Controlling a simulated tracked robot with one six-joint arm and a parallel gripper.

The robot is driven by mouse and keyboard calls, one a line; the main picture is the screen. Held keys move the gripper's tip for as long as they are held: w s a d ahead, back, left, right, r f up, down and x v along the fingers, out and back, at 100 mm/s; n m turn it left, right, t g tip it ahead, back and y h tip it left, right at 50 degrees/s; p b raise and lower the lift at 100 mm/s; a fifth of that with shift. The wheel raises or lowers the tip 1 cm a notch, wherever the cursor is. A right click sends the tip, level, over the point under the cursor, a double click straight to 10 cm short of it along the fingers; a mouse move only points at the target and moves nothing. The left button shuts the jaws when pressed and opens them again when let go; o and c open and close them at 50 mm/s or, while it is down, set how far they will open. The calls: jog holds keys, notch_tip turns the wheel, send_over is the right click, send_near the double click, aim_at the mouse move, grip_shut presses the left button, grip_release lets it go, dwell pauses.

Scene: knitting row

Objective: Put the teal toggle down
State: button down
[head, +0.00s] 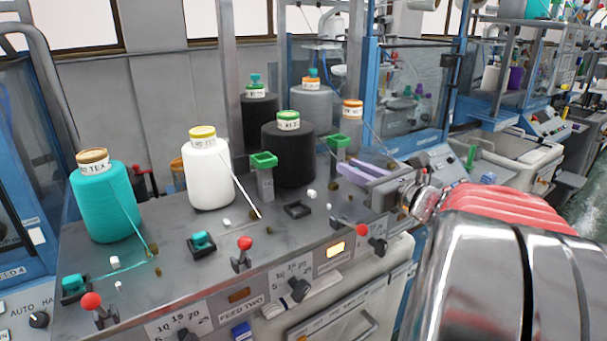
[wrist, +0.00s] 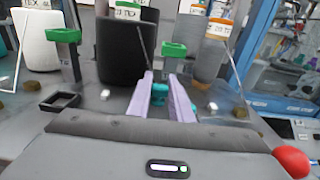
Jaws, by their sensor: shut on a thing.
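My gripper (head: 346,170) reaches in from the right with its lilac fingers above the grey machine top. In the wrist view my gripper (wrist: 160,78) is closed around a small teal toggle (wrist: 160,91), held between the fingers. In the head view the held toggle cannot be made out. An empty black square frame (head: 297,209) lies on the machine top, left of my gripper; it also shows in the wrist view (wrist: 58,101). Two other teal toggles sit in black bases, one at the middle (head: 202,241) and one at far left (head: 74,284).
A teal cone (head: 104,203), a white cone (head: 209,175) and a black cone (head: 287,157) stand on the machine top (head: 190,275). Green-topped posts (head: 264,175) rise beside the black cone. Red-knobbed levers (head: 244,244) line the front edge. Thin yarns cross the top.

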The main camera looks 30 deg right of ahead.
jog(key=shift+f, duration=1.3)
jog(key=shift+f, duration=0.1)
jog(key=c, duration=1.9)
grip_release()
jog(key=shift+o, duration=0.2)
jog(key=shift+s, duration=0.45)
jog(key=s, duration=1.1)
jog(key=shift+d+r, duration=0.15)
jog(key=shift+r, duration=0.25)
jog(key=shift+s, duration=0.1)
